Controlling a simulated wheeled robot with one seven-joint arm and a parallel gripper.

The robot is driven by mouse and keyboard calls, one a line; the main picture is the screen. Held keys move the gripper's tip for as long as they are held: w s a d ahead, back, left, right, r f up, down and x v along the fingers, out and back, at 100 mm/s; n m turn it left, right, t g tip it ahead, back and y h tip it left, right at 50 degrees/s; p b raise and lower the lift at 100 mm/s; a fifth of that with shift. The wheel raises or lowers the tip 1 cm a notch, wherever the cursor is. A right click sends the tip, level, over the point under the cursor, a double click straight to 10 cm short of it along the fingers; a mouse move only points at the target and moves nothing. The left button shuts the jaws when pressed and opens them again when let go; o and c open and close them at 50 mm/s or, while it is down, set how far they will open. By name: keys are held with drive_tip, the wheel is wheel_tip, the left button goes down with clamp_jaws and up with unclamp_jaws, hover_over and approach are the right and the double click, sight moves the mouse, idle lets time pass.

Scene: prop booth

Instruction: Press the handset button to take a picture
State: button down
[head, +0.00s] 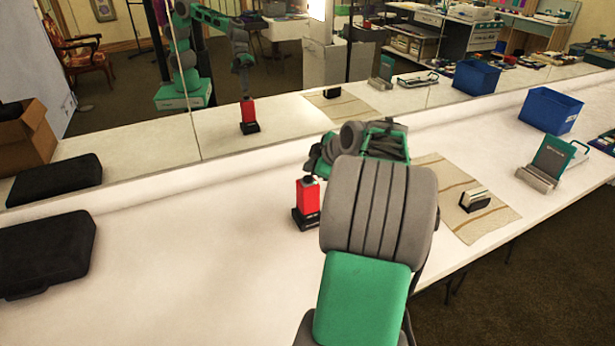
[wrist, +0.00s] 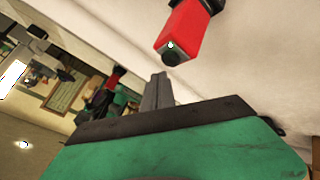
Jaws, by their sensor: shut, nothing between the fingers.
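The red handset (head: 308,196) stands upright in a black base (head: 304,219) on the white counter, left of my arm. In the wrist view the red handset (wrist: 184,32) shows at the top, its black end (wrist: 174,57) towards my gripper. My gripper (wrist: 158,80) is shut and empty, its fingertips just below and left of that end, apparently apart from it. In the head view my arm hides the fingers. The mirror shows my gripper above the handset's reflection (head: 247,110).
A black case (head: 45,252) lies at the left. Right of my arm are a striped cloth (head: 425,178) with a small block (head: 474,200), a green-and-silver device (head: 552,157) and a blue bin (head: 549,111). A long mirror runs behind the counter. The left-middle counter is clear.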

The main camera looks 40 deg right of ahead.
sight(310, 179)
drive_tip(key=shift+r+p, duration=1.25)
drive_tip(key=shift+r, duration=1.3)
